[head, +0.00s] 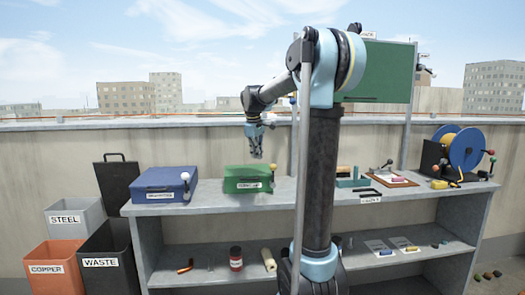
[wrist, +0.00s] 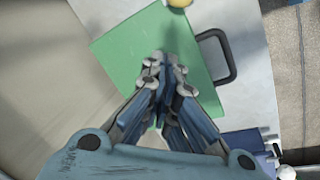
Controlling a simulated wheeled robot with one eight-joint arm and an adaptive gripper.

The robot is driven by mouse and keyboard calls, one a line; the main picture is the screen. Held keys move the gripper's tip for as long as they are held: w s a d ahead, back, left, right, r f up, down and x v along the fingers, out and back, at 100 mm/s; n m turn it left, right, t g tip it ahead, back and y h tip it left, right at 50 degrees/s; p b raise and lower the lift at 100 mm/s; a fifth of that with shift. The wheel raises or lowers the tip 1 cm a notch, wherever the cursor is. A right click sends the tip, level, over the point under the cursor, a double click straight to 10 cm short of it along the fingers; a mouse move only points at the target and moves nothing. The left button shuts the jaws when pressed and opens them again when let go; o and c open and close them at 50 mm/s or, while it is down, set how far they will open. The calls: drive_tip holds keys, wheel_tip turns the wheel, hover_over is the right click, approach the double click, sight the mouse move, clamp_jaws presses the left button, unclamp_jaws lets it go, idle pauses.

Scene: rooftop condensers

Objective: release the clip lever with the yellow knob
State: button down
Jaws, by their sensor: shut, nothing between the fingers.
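The green case (head: 246,179) stands on the shelf top, with a label on its front. The yellow knob (head: 272,167) of a clip lever is at the case's front right corner. In the wrist view the yellow knob (wrist: 179,2) is cut off by the top edge, beside the green lid (wrist: 125,55). The lever below it is mostly out of that view. My gripper (head: 257,155) is above the green case, its fingers pointing down. The wrist view shows the fingertips (wrist: 163,62) together and empty over the lid, apart from the knob.
A blue case (head: 163,187) with a white-knobbed lever (head: 185,177) stands to the left. Labelled bins stand at the far left.

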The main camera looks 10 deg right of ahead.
sight(272, 174)
drive_tip(key=x, duration=0.5)
drive_tip(key=shift+s+f, duration=0.1)
drive_tip(key=shift+f, duration=0.05)
drive_tip(key=shift+s+d+r, duration=0.4)
drive_tip(key=shift+s+d, duration=0.35)
drive_tip(key=shift+s, duration=0.05)
drive_tip(key=shift+s+d+r, duration=0.2)
drive_tip(key=shift+s+d, duration=0.35)
